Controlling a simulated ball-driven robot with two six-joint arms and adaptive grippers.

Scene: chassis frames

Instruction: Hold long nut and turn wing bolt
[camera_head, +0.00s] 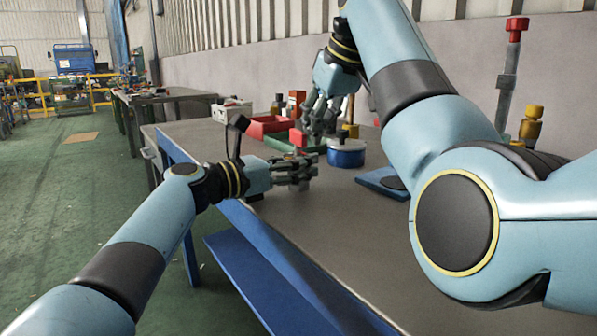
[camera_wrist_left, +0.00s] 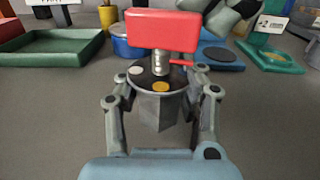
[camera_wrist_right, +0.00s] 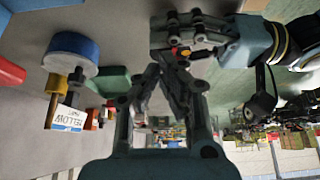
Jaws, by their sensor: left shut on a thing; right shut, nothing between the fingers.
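My left gripper (camera_head: 304,172) is shut on the grey long nut (camera_wrist_left: 157,112), low over the front edge of the table. The nut stands upright between the fingers in the left wrist view. The wing bolt, with a broad red head (camera_wrist_left: 163,30) and a short threaded shank, stands out of its top. The nut is mostly hidden by the fingers in the head view. My right gripper (camera_head: 318,122) is shut and empty, above and behind the left one. In the right wrist view its fingertips (camera_wrist_right: 155,76) are close to the left hand (camera_wrist_right: 195,38).
A red tray (camera_head: 262,124), a blue round container (camera_head: 346,147) and a blue tray with a dark disc (camera_head: 372,184) stand on the table. Green trays (camera_wrist_left: 50,52) also show in the left wrist view. The table's near right part is clear.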

